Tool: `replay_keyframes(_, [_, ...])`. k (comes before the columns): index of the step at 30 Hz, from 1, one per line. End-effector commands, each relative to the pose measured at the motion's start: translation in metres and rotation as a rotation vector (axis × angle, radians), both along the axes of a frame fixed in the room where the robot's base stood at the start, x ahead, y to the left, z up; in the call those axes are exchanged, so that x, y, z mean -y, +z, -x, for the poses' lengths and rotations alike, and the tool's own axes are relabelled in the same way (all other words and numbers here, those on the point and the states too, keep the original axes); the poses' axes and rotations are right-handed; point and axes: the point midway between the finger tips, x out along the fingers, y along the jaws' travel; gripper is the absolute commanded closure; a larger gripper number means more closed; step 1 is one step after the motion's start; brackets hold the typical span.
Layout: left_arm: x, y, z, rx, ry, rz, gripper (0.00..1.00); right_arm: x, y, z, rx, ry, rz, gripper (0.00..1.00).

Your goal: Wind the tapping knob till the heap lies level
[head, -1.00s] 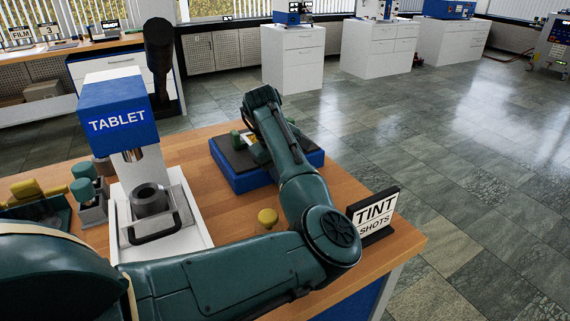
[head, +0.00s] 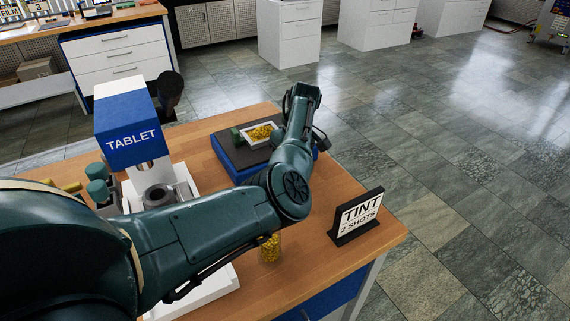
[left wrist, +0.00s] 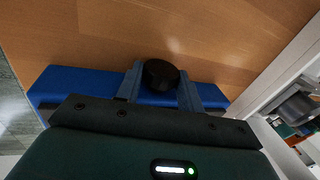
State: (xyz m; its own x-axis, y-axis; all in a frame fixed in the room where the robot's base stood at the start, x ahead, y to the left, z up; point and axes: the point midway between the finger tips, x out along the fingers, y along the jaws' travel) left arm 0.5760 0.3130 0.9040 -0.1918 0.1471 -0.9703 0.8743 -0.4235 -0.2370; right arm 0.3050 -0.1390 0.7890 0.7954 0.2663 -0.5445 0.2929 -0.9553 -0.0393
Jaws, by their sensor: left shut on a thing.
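The tapping unit has a blue base (head: 228,172) with a dark top, and its blue side also shows in the left wrist view (left wrist: 75,85). A small white tray (head: 246,142) on it holds a heap of yellow pellets (head: 263,132); I cannot tell how level it lies. The round black knob (left wrist: 160,74) sits at the blue side in the left wrist view. My left gripper (left wrist: 161,80) is shut on it, one finger on each side. In the head view my left arm reaches past the tray's right side and the knob is hidden. My right gripper is not in view.
A press marked TABLET (head: 132,140) stands left on the wooden table. A jar of yellow pellets (head: 270,248) stands below my forearm. A sign reading TINT 2 SHOTS (head: 358,216) stands near the table's right edge. Bare wood lies between jar and sign.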

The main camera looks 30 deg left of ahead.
Motion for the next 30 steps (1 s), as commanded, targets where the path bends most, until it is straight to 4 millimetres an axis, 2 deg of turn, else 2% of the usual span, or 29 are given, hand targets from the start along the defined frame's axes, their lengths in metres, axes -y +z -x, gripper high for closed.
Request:
replay_keyframes(15, [-0.001, -0.001, 0.001, -0.023, 0.005, -0.011, 0.85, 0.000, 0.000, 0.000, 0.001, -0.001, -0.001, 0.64])
replay_keyframes(16, [-0.001, -0.001, 0.001, -0.023, 0.005, -0.011, 0.62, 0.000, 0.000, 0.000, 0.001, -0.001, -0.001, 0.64])
replay_keyframes(19, [-0.001, -0.001, 0.001, -0.022, 0.004, -0.012, 0.54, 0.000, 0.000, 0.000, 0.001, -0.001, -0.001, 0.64])
replay_keyframes(26, [0.000, 0.000, 0.000, -0.019, 0.002, -0.011, 0.54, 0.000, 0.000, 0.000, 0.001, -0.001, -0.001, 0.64])
replay_keyframes(30, [0.001, 0.010, -0.003, -0.016, 0.001, -0.011, 0.54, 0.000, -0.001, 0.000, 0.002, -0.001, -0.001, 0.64])
